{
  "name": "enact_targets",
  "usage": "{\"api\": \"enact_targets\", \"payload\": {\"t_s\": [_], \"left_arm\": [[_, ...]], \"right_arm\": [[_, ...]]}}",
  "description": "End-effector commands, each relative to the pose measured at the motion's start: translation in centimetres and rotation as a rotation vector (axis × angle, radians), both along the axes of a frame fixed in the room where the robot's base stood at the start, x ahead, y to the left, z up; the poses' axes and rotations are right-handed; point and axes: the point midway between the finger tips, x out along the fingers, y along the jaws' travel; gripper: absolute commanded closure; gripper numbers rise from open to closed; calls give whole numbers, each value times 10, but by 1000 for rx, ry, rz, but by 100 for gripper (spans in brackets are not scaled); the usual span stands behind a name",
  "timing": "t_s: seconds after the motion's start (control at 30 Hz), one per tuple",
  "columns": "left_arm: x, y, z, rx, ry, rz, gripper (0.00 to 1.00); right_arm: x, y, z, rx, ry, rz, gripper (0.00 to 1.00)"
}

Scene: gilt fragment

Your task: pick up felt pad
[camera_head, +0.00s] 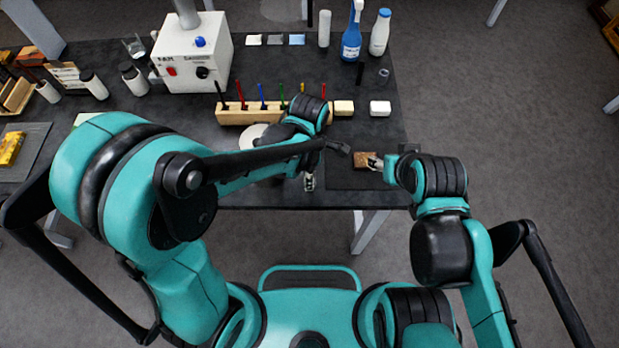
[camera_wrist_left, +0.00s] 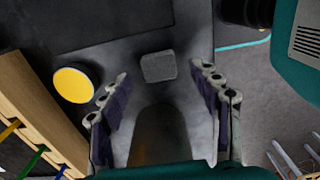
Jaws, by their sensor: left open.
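A small grey block, which looks like the felt pad (camera_wrist_left: 158,67), lies on the dark table in the left wrist view. It is just beyond the fingertips and between their lines, apart from both. My left gripper (camera_wrist_left: 160,82) is open and empty, its two fingers spread. In the head view my left gripper (camera_head: 309,181) points down near the table's front edge, and the pad cannot be made out there. My right gripper (camera_head: 375,163) is at a brown block (camera_head: 362,159) on a dark mat; whether it grips the block cannot be told.
A wooden rack (camera_head: 236,117) with several coloured tools stands behind my left gripper. A round yellow-topped thing (camera_wrist_left: 73,85) lies left of the pad. A white machine (camera_head: 190,55), a blue bottle (camera_head: 351,42) and a white bottle (camera_head: 379,35) stand farther back.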

Motion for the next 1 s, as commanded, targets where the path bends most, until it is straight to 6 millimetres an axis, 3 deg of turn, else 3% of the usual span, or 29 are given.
{"api": "enact_targets", "payload": {"t_s": [0.03, 0.13, 0.37, 0.4, 0.53, 0.57, 1.0], "left_arm": [[1, -2, -13, 0, 0, -1, 37], [1, -2, -26, 0, 0, 0, 37], [1, -1, -29, 0, 0, 0, 37], [1, -1, -29, 0, 0, 0, 40], [1, -1, -29, 0, 0, 0, 73], [1, -1, -29, 0, 0, 0, 74], [2, 0, -27, 0, 0, 0, 75]], "right_arm": [[0, 0, -8, 0, 0, 0, 50], [0, 0, -13, 0, 0, 0, 50], [0, 0, -12, 0, 0, 0, 50], [0, 0, -12, 0, 0, 0, 50], [0, 0, -12, 0, 0, 0, 50], [0, 0, -12, 0, 0, 0, 50], [0, 0, -11, 0, 0, 0, 50]]}}
